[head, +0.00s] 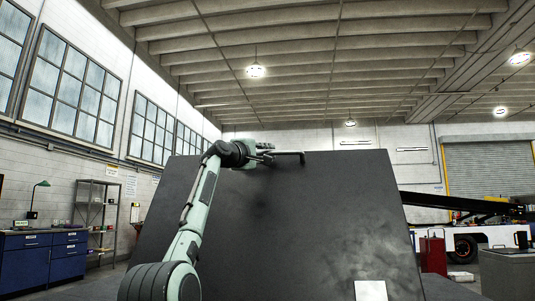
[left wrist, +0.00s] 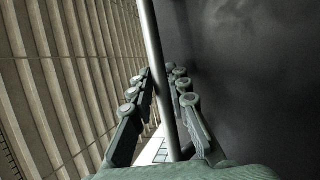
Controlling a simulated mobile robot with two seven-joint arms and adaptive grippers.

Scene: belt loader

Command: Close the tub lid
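The tub lid (head: 310,215) is a large dark grey panel, raised and filling the middle of the head view. It also fills the right side of the left wrist view (left wrist: 255,70). My left gripper (head: 270,152) is at this handle. In the left wrist view the grey bar (left wrist: 153,45) runs between the two fingers, which stand apart on either side with gaps visible. The tub is hidden behind or below the lid. My right gripper is not in view.
A blue cabinet (head: 40,260) with a green lamp and a metal shelf rack (head: 95,215) stand at the left. A white vehicle (head: 470,237), a red box (head: 433,255) and a dark-topped grey box (head: 508,268) are at the right. A white sheet (head: 371,290) shows at the lid's lower edge.

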